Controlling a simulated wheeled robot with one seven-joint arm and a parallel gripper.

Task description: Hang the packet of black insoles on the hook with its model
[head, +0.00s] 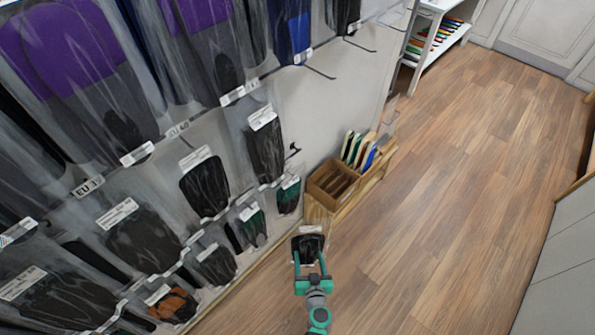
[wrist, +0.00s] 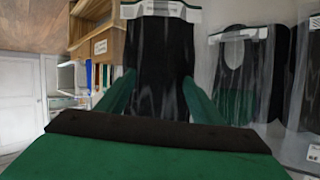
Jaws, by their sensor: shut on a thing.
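My gripper (head: 311,270) is shut on a clear packet of black insoles (head: 308,245) with a white header strip. It holds the packet above the wood floor, to the right of the wall rack and apart from it. In the wrist view the packet (wrist: 163,60) stands between the green fingers of my gripper (wrist: 160,105), header at the top. Black insole packets hang on the rack, among them one upper right (head: 265,148) and one beside it (head: 205,188). A small dark hook (head: 293,150) sticks out bare right of these. The model labels are too small to read.
Purple insole packets (head: 75,60) and a blue one (head: 292,38) hang higher up. Black-and-green packets (head: 288,195) hang low on the rack. A wooden box (head: 330,185) with colourful boards stands by the wall. A white shelf (head: 436,35) is farther back. The floor at right is clear.

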